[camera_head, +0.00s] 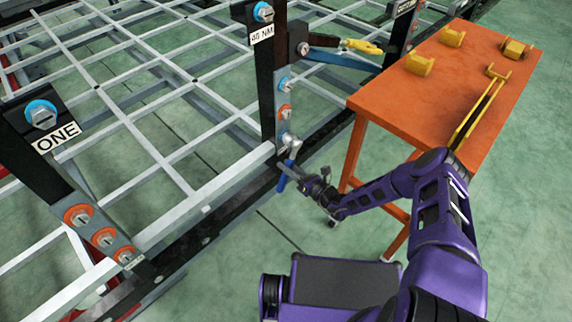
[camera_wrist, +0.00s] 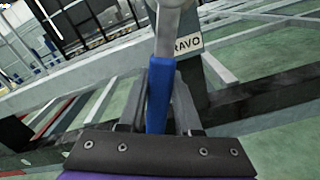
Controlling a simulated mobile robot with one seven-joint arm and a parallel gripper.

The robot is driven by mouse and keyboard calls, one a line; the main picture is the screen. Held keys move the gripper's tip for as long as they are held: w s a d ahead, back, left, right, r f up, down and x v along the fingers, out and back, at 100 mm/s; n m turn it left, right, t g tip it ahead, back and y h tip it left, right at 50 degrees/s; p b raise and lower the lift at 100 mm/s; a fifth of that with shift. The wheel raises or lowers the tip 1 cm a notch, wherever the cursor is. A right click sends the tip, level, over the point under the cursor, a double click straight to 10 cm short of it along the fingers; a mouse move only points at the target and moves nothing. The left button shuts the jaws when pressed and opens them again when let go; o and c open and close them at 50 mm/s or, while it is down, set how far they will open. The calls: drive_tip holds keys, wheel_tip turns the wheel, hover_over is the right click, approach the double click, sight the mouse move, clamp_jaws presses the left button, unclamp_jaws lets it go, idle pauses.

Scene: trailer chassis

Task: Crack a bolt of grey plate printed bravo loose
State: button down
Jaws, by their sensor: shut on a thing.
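My gripper (camera_head: 291,174) is shut on the blue handle (camera_wrist: 158,98) of a wrench. The wrench's silver head (camera_head: 289,140) is at the lower end of a grey plate (camera_head: 282,125) on the middle black post. I cannot tell whether the head is seated on a bolt, as it hides that spot. Above it on the plate are an orange-ringed bolt (camera_head: 285,110) and a blue-ringed bolt (camera_head: 284,84).
An orange table (camera_head: 400,105) with several yellow holders stands right of my gripper. A left black post (camera_head: 45,165) is labelled ONE and has orange-ringed bolts below. The chassis rail (camera_head: 190,215) runs beside the gripper.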

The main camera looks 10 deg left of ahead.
drive_tip(key=shift+p+v, duration=0.65)
drive_tip(key=shift+v, duration=1.9)
drive_tip(key=shift+s+r, duration=0.1)
drive_tip(key=shift+s, duration=0.05)
